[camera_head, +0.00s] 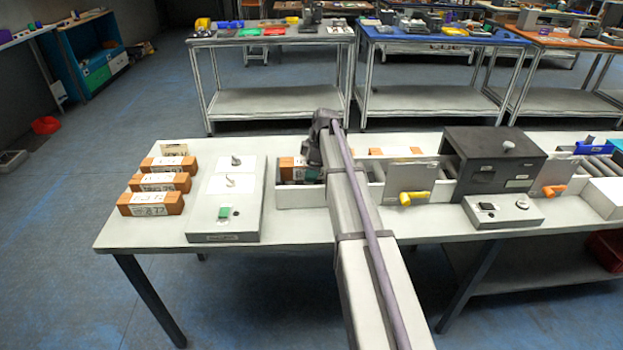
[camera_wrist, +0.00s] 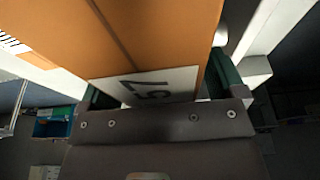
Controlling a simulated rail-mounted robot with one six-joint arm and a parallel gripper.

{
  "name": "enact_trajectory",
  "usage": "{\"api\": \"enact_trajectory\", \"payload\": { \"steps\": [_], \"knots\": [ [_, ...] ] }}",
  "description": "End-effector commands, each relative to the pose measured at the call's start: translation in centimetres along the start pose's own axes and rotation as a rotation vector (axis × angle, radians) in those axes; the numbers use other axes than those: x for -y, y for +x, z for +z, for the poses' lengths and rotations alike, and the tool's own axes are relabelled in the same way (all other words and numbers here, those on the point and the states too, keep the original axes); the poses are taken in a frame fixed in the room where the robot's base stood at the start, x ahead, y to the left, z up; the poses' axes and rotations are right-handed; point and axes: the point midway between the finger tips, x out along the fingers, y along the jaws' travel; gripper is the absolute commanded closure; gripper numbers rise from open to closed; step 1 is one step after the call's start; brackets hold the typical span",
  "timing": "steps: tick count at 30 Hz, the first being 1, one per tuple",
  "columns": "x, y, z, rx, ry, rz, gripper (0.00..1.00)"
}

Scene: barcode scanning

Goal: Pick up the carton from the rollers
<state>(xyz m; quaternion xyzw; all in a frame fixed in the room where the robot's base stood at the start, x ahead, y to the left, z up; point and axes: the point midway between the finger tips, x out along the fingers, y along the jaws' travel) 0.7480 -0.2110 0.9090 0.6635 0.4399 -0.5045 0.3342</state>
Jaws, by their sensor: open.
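The orange carton (camera_head: 288,163) sits in the left end of the white-walled roller track, partly hidden behind my arm. In the wrist view the carton (camera_wrist: 120,35) fills the upper middle, with a white number label (camera_wrist: 148,86) facing my gripper and part of a barcode at the far left. My gripper (camera_wrist: 163,84) is open, with one dark green finger on each side of the carton's near end. I cannot tell whether either finger touches it.
Several labelled orange cartons (camera_head: 152,203) stand at the table's left. A grey panel with a green button (camera_head: 224,212) lies between them and the track. To the right are a yellow-handled gate (camera_head: 406,176), a dark scanner box (camera_head: 492,158) and a small control box (camera_head: 503,210).

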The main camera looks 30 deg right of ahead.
Motion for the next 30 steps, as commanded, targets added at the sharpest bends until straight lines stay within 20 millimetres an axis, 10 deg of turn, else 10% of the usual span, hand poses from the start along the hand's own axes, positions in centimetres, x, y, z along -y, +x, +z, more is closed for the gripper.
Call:
{"api": "enact_trajectory", "payload": {
  "steps": [7, 30],
  "knots": [
    [0.01, 0.24, -0.03, 0.000, 0.000, 0.000, 0.13],
    [0.02, 0.23, -0.04, 0.000, 0.000, 0.000, 0.79]
  ]
}}
